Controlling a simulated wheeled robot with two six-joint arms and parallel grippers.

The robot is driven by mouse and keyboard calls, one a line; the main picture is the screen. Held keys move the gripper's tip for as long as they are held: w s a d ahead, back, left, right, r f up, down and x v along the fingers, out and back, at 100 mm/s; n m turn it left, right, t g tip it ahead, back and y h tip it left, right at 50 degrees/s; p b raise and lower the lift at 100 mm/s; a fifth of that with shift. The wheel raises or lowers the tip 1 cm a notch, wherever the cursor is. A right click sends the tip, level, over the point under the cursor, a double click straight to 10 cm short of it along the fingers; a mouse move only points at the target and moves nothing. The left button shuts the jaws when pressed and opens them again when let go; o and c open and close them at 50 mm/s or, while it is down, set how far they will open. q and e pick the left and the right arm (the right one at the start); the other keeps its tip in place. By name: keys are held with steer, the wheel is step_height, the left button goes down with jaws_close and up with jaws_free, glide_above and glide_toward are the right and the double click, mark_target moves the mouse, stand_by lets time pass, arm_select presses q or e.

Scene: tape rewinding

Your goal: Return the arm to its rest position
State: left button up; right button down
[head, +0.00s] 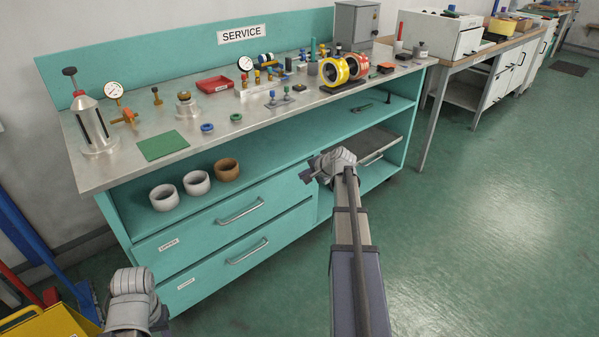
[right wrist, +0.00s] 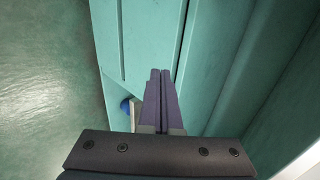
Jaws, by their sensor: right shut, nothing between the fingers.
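My right arm (head: 349,235) reaches forward in front of the teal bench. Its gripper (head: 308,176) is by the front of the open shelves, below the worktop, and small in the head view. In the right wrist view the two dark fingers (right wrist: 160,76) lie together, shut and empty, against a background of teal panels. The grey wrist of my left arm (head: 131,290) shows at the lower left; its fingers do not show. A yellow-rimmed reel (head: 328,76) and a red one beside it (head: 359,66) stand on the worktop.
The bench worktop (head: 185,175) holds gauges, fittings, a red tray (head: 214,84) and a green mat (head: 162,145). Several cups sit on the shelf above two drawers (head: 240,212). A yellow case (head: 45,322) is at lower left. The floor (head: 490,240) at right is clear.

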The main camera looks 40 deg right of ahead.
steer(key=s+a+f+n+g+y, duration=0.1)
steer(key=s+a+f+n+g, duration=0.15)
steer(key=a, duration=0.75)
steer(key=s+a+f+n+g, duration=0.1)
steer(key=a+n, duration=0.3)
steer(key=a, duration=0.6)
steer(key=s+a+f+n+g+y, duration=0.1)
steer(key=s+a+f+n+g, duration=0.15)
steer(key=a, duration=0.65)
steer(key=s+a+f+n+g+h, duration=0.1)
steer(key=s+a+n+g+h, duration=0.3)
steer(key=s+a+n, duration=1.1)
steer(key=s+a+r+m+p, duration=0.1)
steer(key=r+p, duration=1.4)
steer(key=s+a+r+m+p, duration=0.1)
steer(key=s+r+m+p, duration=0.1)
steer(key=r+p, duration=1.3)
steer(key=shift+a+r, duration=0.2)
